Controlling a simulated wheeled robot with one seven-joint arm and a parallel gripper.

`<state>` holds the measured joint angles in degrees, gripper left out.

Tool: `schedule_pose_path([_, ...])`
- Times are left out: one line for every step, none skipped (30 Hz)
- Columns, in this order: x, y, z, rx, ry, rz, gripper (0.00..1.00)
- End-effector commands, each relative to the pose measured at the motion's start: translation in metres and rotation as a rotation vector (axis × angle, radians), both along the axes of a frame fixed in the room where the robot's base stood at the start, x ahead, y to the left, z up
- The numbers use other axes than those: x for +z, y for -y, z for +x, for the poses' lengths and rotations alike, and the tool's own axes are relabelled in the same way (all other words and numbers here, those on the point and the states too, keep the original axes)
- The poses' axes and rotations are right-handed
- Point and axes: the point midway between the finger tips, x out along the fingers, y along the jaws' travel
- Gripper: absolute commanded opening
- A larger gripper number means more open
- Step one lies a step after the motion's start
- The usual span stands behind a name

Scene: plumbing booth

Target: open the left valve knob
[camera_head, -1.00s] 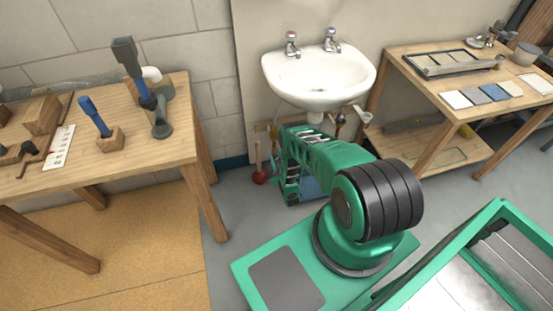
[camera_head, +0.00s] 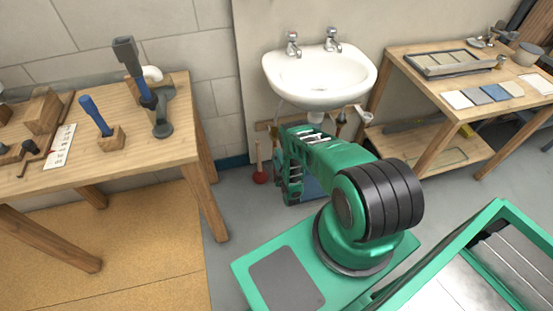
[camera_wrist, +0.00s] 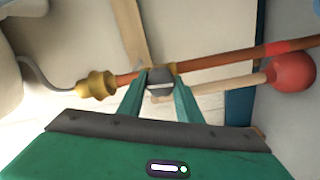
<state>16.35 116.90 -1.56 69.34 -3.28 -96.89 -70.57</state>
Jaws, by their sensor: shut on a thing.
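In the wrist view the left valve knob (camera_wrist: 161,76) is a small dark grey piece on the copper pipe run. My gripper (camera_wrist: 160,88) has its two green fingers on either side of the knob and is shut on it. The knob is partly hidden between the fingertips. In the head view my green arm reaches down below the white sink (camera_head: 318,92), and it hides the knob and my fingers.
A brass fitting (camera_wrist: 97,85) sits on the pipe left of the knob.

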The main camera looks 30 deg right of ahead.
Motion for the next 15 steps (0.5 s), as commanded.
schedule_pose_path([-0.0025, -0.0041, -0.0017, 0.003, -0.009, -0.007, 0.09])
schedule_pose_path([-0.0025, -0.0042, -0.0017, 0.003, -0.011, -0.015, 0.09])
schedule_pose_path([-0.0026, -0.0042, -0.0017, 0.003, -0.014, -0.024, 0.10])
schedule_pose_path([-0.0026, -0.0042, -0.0017, 0.003, -0.015, -0.029, 0.10])
schedule_pose_path([-0.0026, -0.0043, -0.0017, 0.003, -0.016, -0.034, 0.10])
schedule_pose_path([-0.0026, -0.0043, -0.0017, 0.003, -0.018, -0.040, 0.10])
schedule_pose_path([-0.0026, -0.0043, -0.0017, 0.003, -0.019, -0.042, 0.10])
schedule_pose_path([-0.0026, -0.0043, -0.0017, 0.003, -0.020, -0.044, 0.10])
schedule_pose_path([-0.0026, -0.0044, -0.0016, 0.003, -0.020, -0.046, 0.10])
schedule_pose_path([-0.0026, -0.0044, -0.0016, 0.003, -0.020, -0.047, 0.10])
schedule_pose_path([-0.0026, -0.0044, -0.0016, 0.003, -0.021, -0.048, 0.10])
schedule_pose_path([-0.0026, -0.0044, -0.0016, 0.003, -0.021, -0.048, 0.10])
schedule_pose_path([-0.0026, -0.0043, -0.0017, 0.003, -0.021, -0.048, 0.10])
schedule_pose_path([-0.0026, -0.0044, -0.0016, 0.003, -0.021, -0.048, 0.10])
schedule_pose_path([-0.0026, -0.0043, -0.0016, 0.003, -0.021, -0.048, 0.10])
